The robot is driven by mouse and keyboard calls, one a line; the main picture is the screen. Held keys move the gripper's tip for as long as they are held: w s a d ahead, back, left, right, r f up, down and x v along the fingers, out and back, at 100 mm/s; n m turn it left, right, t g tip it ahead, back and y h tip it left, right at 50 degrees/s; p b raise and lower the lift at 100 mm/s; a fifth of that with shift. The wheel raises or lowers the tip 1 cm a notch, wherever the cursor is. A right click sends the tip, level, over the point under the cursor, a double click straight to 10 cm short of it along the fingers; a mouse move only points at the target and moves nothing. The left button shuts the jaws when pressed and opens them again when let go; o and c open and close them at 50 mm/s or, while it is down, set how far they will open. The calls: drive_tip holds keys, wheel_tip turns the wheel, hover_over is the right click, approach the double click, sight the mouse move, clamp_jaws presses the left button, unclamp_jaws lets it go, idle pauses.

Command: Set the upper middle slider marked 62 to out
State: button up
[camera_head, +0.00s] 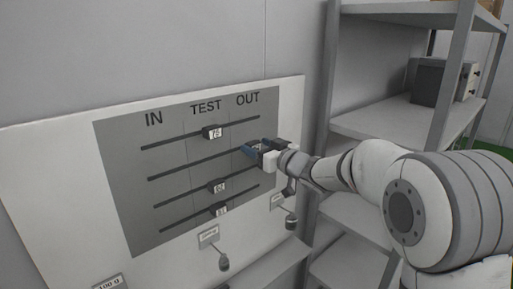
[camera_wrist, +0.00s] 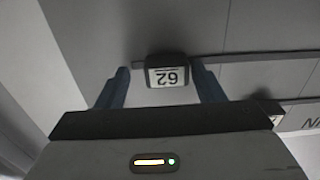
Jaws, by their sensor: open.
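The slider marked 62 (camera_wrist: 166,74) shows upside down in the wrist view, a dark block with a white label. It sits close to one end of its slot. In the head view this is the second slot (camera_head: 190,165) from the top, and the slider is mostly hidden by my gripper (camera_head: 257,147) near the slot's right end, below the OUT label (camera_head: 247,99). My gripper (camera_wrist: 162,82) is open, with one blue finger on each side of the slider. I cannot tell whether either finger touches it.
Other sliders sit under TEST: one on the top slot (camera_head: 213,132), one on the third (camera_head: 217,186) and one on the lowest (camera_head: 219,209). Small weights (camera_head: 224,264) hang below the grey panel (camera_head: 120,165). A metal shelf (camera_head: 385,125) stands close on the right.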

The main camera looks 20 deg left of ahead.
drive_tip(key=shift+s, duration=0.1)
drive_tip(key=shift+s+d+f, duration=0.1)
drive_tip(key=shift+d, duration=0.1)
drive_tip(key=b+v, duration=0.2)
drive_tip(key=v, duration=0.5)
drive_tip(key=shift+d, duration=0.2)
